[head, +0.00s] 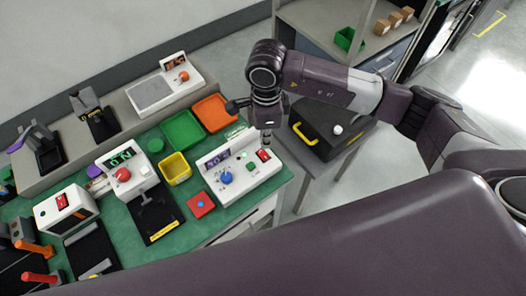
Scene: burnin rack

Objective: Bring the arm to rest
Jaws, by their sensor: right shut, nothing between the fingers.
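My right arm reaches in from the right, and its purple and grey links bend down at the wrist. My right gripper (266,137) points down and is shut and empty. It shows just above or behind the back right corner of a white device (240,183) with a blue knob, a green button and a red switch. I cannot tell whether the fingertips touch it. My left gripper is out of view. A large purple link of mine fills the lower foreground and hides part of the floor and bench front.
The green bench (183,205) holds a yellow bin (175,168), a green tray (181,131), an orange tray (213,113), a red box (201,204) and several instruments. A black case (335,127) with a yellow handle stands right of the gripper. Open floor lies at the far right.

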